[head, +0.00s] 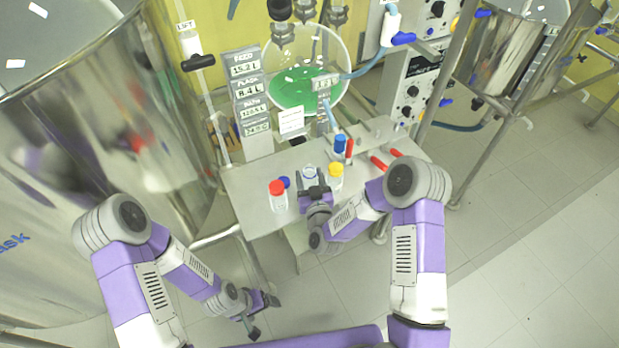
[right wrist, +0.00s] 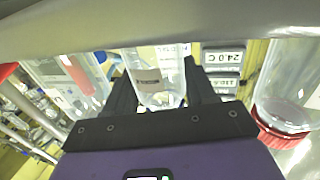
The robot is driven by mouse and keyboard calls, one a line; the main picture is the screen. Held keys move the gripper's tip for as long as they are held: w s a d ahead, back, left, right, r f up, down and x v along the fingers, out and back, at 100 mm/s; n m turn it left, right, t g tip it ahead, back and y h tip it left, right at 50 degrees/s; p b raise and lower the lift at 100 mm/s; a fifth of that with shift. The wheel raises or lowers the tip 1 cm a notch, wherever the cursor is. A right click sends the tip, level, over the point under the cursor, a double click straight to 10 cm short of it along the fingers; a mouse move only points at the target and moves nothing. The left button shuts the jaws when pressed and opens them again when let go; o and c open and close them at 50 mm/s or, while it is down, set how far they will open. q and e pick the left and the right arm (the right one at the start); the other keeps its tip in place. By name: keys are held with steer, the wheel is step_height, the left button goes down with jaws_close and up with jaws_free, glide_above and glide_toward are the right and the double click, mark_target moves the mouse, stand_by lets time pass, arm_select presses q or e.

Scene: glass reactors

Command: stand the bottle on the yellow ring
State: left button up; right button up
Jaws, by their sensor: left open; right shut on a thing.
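A clear glass bottle (head: 309,172) without a cap is between the fingers of my right gripper (head: 313,188), at the front of the metal bench. The right wrist view shows the bottle (right wrist: 158,80) upside down in the picture, between the dark fingers (right wrist: 158,95) of the shut gripper. I cannot tell whether its base touches the bench. I cannot make out a yellow ring lying on the bench; the only yellow there is the top of a small bottle (head: 336,181) just right of the gripper. My left gripper (head: 262,315) is open and empty, low over the floor.
A red-capped bottle (head: 279,202) stands left of the right gripper, with a loose-looking blue cap (head: 284,182) near it. A blue-topped item (head: 340,145) and red handles (head: 378,162) are farther right. A round vessel with green liquid (head: 295,90) stands behind the bench (head: 245,190).

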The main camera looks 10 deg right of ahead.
steer(key=shift+f, duration=0.15)
steer(key=o, duration=0.9)
